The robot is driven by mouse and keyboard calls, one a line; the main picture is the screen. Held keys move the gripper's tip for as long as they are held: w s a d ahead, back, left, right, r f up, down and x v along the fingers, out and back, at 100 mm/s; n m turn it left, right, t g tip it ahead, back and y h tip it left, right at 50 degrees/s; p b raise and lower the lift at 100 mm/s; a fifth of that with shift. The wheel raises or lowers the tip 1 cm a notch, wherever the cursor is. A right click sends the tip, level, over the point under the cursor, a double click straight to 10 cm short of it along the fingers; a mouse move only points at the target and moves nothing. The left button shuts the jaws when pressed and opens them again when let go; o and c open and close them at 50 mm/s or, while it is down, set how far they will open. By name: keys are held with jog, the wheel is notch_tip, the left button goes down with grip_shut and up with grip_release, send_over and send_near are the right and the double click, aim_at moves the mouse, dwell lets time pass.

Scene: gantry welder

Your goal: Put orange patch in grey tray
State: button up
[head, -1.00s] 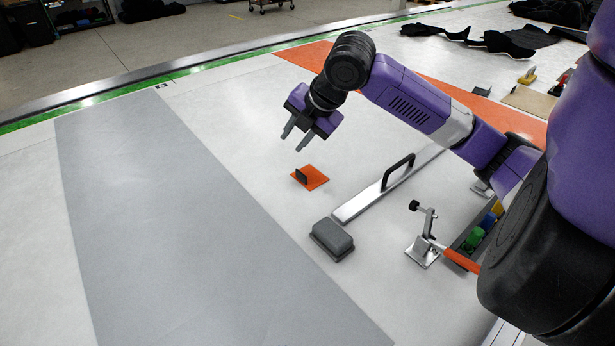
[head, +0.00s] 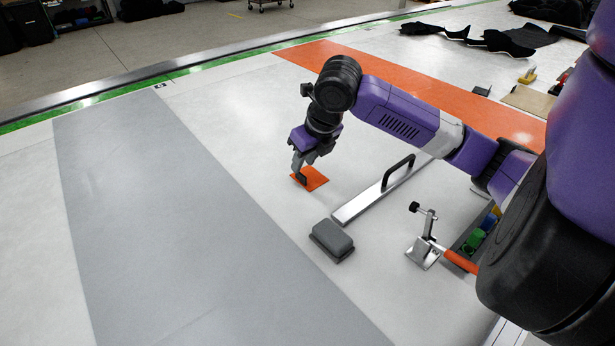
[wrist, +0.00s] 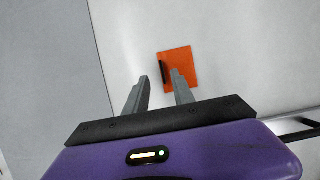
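The orange patch (head: 318,178) lies flat on the white surface, with a small black upright tab (head: 302,179) at its left edge. The patch (wrist: 182,68) also shows in the wrist view, just beyond the fingertips, with its tab (wrist: 164,72) ahead of the gap between them. My gripper (head: 299,168) is over the patch's left side, pointing down, fingers apart and empty. In the wrist view my gripper (wrist: 160,86) is clearly open. A dark grey tray (head: 463,243) at the right holds green, blue and yellow items; my arm hides part of it.
A metal bar with a black handle (head: 397,172) lies right of the patch. A grey block (head: 332,240) sits at the bar's near end. The grey strip (head: 180,210) at left is clear.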

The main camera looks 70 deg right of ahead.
aim_at(302, 174)
jog(key=x, duration=0.3)
jog(key=p+x, duration=0.1)
jog(key=shift+s+d+f, duration=0.15)
jog(key=shift+d+f, duration=0.05)
jog(key=shift+f, duration=0.25)
grip_shut()
